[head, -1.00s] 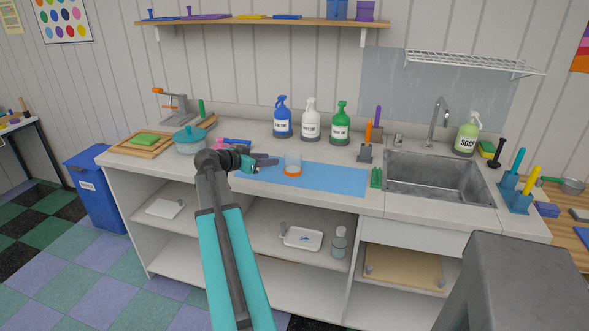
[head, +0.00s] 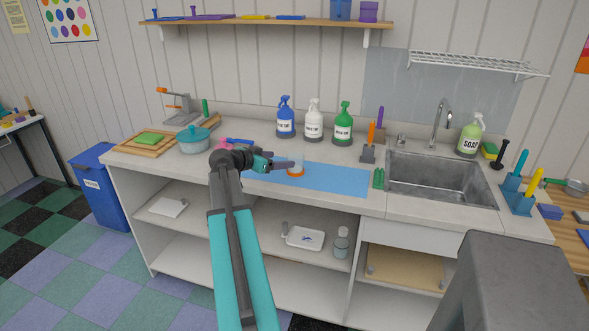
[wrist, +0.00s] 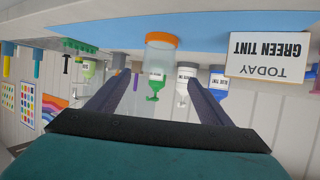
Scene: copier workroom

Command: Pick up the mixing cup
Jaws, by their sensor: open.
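The mixing cup is a clear cup with an orange base (head: 296,171). It stands on the blue mat (head: 335,180) on the counter. My gripper (head: 286,163) is open and low over the mat, reaching in from the left, with its fingertips at the cup. In the upside-down wrist view, the cup (wrist: 160,62) appears centred ahead, in line with the gap between the two fingers of my gripper (wrist: 159,80). Whether the fingers touch it I cannot tell. Part of the cup is hidden by a finger in the head view.
Blue (head: 286,120), white (head: 313,122) and green (head: 343,127) spray bottles stand behind the mat. A teal pot (head: 193,143) is at left, the sink (head: 440,178) at right. A GREEN TINT sign (wrist: 267,58) shows in the wrist view. The mat's right half is clear.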

